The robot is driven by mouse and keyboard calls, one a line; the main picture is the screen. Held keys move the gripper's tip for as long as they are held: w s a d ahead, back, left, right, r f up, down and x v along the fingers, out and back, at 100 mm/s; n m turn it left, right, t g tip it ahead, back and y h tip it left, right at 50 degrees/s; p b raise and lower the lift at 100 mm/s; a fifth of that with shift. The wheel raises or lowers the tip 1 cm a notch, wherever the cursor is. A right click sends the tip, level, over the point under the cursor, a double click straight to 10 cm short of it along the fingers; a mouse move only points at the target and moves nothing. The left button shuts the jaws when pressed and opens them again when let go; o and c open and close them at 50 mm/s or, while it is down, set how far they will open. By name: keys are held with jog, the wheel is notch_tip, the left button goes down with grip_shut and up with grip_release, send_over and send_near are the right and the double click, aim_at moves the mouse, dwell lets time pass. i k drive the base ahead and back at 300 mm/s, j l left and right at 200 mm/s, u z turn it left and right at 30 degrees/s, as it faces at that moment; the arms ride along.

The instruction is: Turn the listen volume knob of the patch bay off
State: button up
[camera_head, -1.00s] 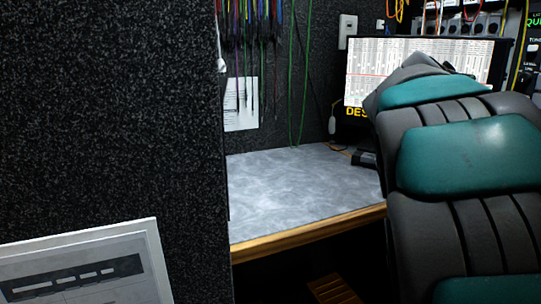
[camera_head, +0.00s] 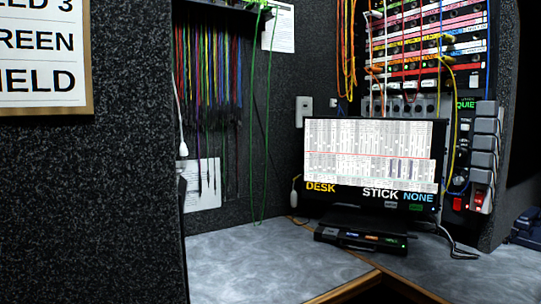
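The patch bay (camera_head: 425,50) stands in the back right corner above the desk. It has several rows with pink, white and yellow label strips and patch cords hanging across it. A row of grey round knobs or sockets (camera_head: 402,107) runs below it, partly cut off by the monitor. A dark side panel (camera_head: 463,130) to its right bears green "QUIET" lettering and a "TONE" label. A small light knob (camera_head: 461,148) seems to sit on this panel. Which knob is the listen volume, and how it is set, is too small to tell. My gripper is not in view.
A monitor (camera_head: 368,155) stands on the grey desk (camera_head: 240,262), with a black device (camera_head: 360,239) before it. Coloured cords (camera_head: 208,80) hang on the back wall. A dark carpeted partition (camera_head: 90,200) fills the left. A red switch (camera_head: 479,197) is at right.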

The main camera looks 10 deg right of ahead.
aim_at(459, 181)
jog(key=z, duration=1.25)
